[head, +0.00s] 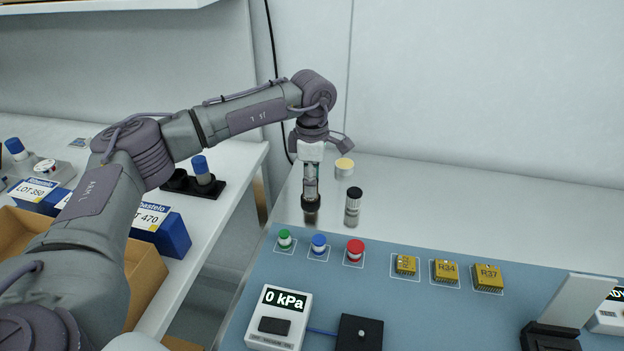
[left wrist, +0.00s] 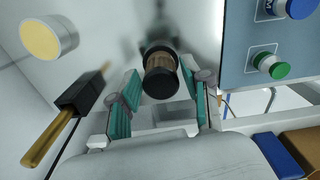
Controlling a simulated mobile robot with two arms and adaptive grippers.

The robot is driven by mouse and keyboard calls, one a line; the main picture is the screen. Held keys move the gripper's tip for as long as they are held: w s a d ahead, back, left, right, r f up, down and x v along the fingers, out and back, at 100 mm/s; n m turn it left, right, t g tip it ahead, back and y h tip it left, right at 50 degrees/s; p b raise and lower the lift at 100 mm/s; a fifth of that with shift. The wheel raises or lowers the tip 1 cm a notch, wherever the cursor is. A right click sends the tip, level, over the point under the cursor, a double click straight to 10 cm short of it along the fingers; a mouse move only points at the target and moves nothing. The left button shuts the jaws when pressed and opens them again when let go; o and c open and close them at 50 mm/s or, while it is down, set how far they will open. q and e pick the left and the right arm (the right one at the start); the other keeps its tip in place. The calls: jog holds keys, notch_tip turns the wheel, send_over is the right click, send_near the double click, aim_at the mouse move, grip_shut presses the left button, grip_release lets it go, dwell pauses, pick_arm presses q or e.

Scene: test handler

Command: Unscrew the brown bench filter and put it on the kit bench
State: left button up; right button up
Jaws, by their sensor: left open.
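The brown filter (left wrist: 160,72) stands upright on the white worktop, its black cap towards the left wrist camera. Another black-capped cylinder (head: 353,207), with a greyish body, stands just to the right. My right gripper is out of view.
A cream-topped disc (head: 344,167) stands behind. A black block with a gold rod (left wrist: 75,108) shows in the left wrist view. Green, blue and red caps and yellow chips lie on the blue mat (head: 420,310). A separate left bench (head: 222,215) holds blue boxes and a black holder.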

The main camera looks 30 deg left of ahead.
pick_arm(q)
jog(key=m, duration=0.3)
jog(key=shift+s+m, duration=0.1)
jog(key=shift+m, duration=0.3)
jog(key=m, duration=0.4)
jog(key=shift+m, duration=0.4)
jog(key=m, duration=0.3)
jog(key=shift+s+m, duration=0.1)
jog(key=shift+m, duration=0.2)
jog(key=m, duration=0.4)
jog(key=shift+b, duration=0.35)
